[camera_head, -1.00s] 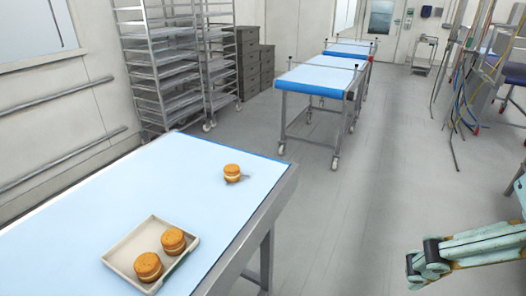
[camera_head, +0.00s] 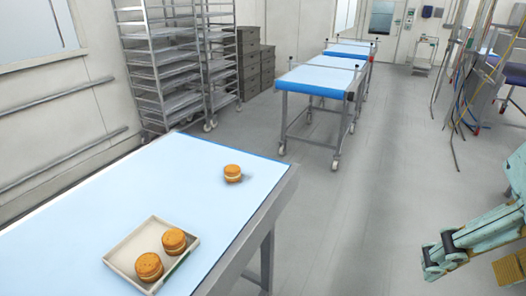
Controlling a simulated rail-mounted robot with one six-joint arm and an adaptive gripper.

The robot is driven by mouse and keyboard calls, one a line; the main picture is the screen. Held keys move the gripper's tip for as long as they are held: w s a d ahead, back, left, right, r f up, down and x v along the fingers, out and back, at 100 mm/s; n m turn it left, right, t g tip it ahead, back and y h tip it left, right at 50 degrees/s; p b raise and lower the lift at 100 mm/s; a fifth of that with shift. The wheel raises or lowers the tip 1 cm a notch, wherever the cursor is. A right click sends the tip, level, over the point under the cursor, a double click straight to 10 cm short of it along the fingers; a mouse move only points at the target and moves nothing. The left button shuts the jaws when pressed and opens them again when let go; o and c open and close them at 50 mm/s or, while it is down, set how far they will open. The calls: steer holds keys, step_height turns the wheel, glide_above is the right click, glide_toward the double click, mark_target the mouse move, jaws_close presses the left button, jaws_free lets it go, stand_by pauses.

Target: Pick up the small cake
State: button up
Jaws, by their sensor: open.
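A small round orange-brown cake with a pale filling (camera_head: 232,173) sits alone on the light blue table top (camera_head: 150,185), near its right edge. Two similar cakes lie in a shallow pale tray (camera_head: 126,251) at the near part of the table: one at the front (camera_head: 149,267) and one behind it to the right (camera_head: 173,241). My gripper (camera_head: 470,268) is at the lower right, over the floor side and well apart from the table and cakes. It is open and empty; part of it is cut off by the picture edge.
A tall wheeled rack (camera_head: 168,65) and dark drawers (camera_head: 250,62) stand behind the table. Another blue-topped wheeled table (camera_head: 318,78) stands farther back. Hanging cables (camera_head: 465,80) are at the right. The floor between is clear.

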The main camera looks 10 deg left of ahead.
steer(key=w+a+r+n+g+p, duration=0.1)
steer(key=w+a+r+n, duration=0.15)
steer(key=w+a, duration=0.55)
steer(key=w+a+r+n+p, duration=0.15)
steer(key=w+a+n, duration=0.25)
steer(key=w, duration=0.9)
steer(key=w+a+r+n+g+p, duration=0.1)
steer(key=w+a+r+n+p, duration=0.15)
steer(key=w+a, duration=0.55)
steer(key=n+g+p, duration=0.2)
steer(key=n+p, duration=0.1)
steer(key=n, duration=0.8)
glide_above(233, 167)
step_height(233, 167, down, 20)
steer(key=shift+s, duration=0.15)
steer(key=shift+f, duration=0.1)
steer(key=shift+f, duration=4.2)
